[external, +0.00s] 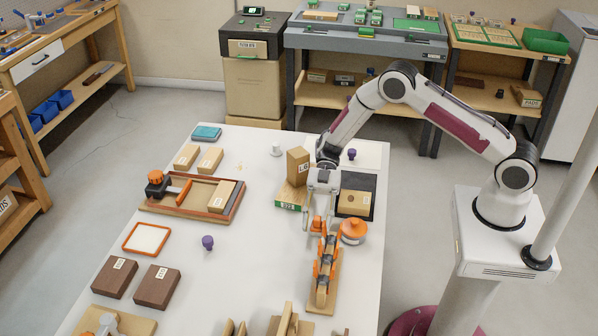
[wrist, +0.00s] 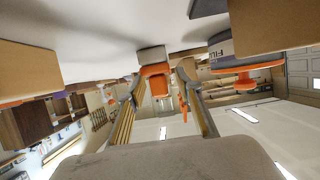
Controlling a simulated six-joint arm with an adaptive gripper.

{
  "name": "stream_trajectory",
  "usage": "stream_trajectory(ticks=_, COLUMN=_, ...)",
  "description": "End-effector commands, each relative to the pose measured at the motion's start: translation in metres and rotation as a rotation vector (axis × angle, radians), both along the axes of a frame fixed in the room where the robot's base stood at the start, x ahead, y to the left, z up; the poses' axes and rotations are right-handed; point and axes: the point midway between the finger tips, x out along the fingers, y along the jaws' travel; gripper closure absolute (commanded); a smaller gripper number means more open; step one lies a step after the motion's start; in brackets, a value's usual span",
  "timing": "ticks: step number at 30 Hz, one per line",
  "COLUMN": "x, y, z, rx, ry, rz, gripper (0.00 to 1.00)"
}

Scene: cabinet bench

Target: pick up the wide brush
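My gripper (external: 320,212) points down beside the wooden rack (external: 322,292), which holds several dark and orange tools. In the wrist view its two fingers (wrist: 160,80) stand apart. An orange and grey piece (wrist: 153,69) shows between or just beyond the fingertips. It may be the orange piece (external: 317,224) below the gripper in the external view. I cannot tell whether it is the wide brush, nor whether the fingers touch it. No brush bristles can be made out clearly.
An orange-topped tin (external: 353,228) stands close on the right of the gripper. An upright wooden block (external: 298,166) and a dark tray (external: 371,184) with a box are close behind. A wooden tray (external: 165,207) lies left. White tabletop (external: 255,265) is free left of the rack.

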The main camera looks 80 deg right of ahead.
Motion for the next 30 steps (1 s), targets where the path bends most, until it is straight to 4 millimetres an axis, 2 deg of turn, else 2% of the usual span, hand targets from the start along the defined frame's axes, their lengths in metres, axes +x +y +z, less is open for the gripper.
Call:
stream_trajectory(ticks=12, x=0.0, y=0.0, z=-0.0001, rx=0.0, ry=0.0, rz=0.0, gripper=0.65)
stream_trajectory(ticks=13, x=0.0, y=0.0, z=-0.0001, rx=0.0, ry=0.0, rz=0.0, gripper=0.68)
stream_trajectory(ticks=16, x=0.0, y=0.0, z=-0.0001, rx=0.0, ry=0.0, rz=0.0, gripper=0.94)
stream_trajectory(ticks=17, x=0.0, y=0.0, z=-0.0001, rx=0.0, ry=0.0, rz=0.0, gripper=0.96)
stream_trajectory(ticks=30, x=0.0001, y=-0.0001, z=0.003, rx=0.0, ry=-0.001, rz=0.0, gripper=0.96)
